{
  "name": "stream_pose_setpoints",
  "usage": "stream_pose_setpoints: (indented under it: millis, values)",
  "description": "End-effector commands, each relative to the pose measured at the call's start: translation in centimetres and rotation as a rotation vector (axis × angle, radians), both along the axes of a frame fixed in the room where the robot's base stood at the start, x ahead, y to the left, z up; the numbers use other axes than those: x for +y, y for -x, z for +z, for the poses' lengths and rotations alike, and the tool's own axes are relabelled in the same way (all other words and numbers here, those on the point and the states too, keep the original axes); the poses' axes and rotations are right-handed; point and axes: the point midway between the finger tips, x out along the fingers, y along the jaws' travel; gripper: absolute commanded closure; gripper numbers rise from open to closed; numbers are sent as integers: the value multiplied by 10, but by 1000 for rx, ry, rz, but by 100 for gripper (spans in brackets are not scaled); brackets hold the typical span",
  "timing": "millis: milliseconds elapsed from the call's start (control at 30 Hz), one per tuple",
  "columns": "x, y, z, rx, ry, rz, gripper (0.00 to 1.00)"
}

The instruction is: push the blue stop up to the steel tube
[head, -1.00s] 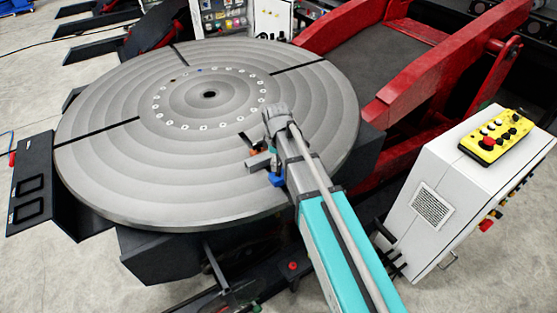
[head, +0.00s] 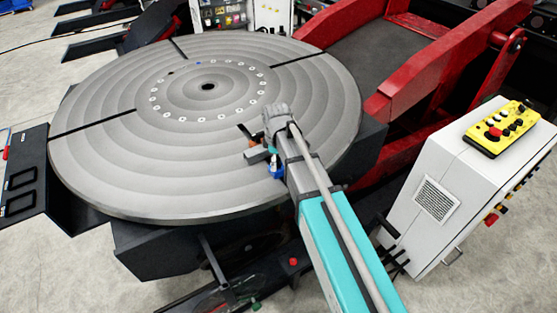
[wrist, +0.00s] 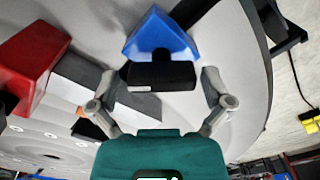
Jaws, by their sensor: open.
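The blue stop (head: 277,172) is near the turntable's front right edge, partly hidden by my arm. In the wrist view the blue stop (wrist: 163,32) lies ahead of my gripper (wrist: 160,85). My gripper is open, with its two grey fingers spread apart. A black block (wrist: 165,76) lies between the fingers and overlaps the stop's near side; I cannot tell whether they touch. The grey steel tube (wrist: 95,82) lies left of the stop, with its right end close to it; contact is unclear. The tube (head: 257,155) also shows in the head view, left of my arm.
A red block (wrist: 30,65) stands at the tube's left end. The round slotted turntable (head: 110,165) is mostly bare. A white control cabinet (head: 440,200) with a yellow pendant (head: 500,130) stands at right. Red positioner arms (head: 440,60) rise behind.

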Motion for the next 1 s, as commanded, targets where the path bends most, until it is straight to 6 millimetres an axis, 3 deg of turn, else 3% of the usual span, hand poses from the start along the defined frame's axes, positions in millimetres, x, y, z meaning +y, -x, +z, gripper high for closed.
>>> stream_pose_setpoints:
  millis: [67,533,1000]
  values:
    - [0,0,0,0,0,0,0]
    - [0,0,0,-1,0,0,85]
    - [1,-3,0,-2,0,-1,88]
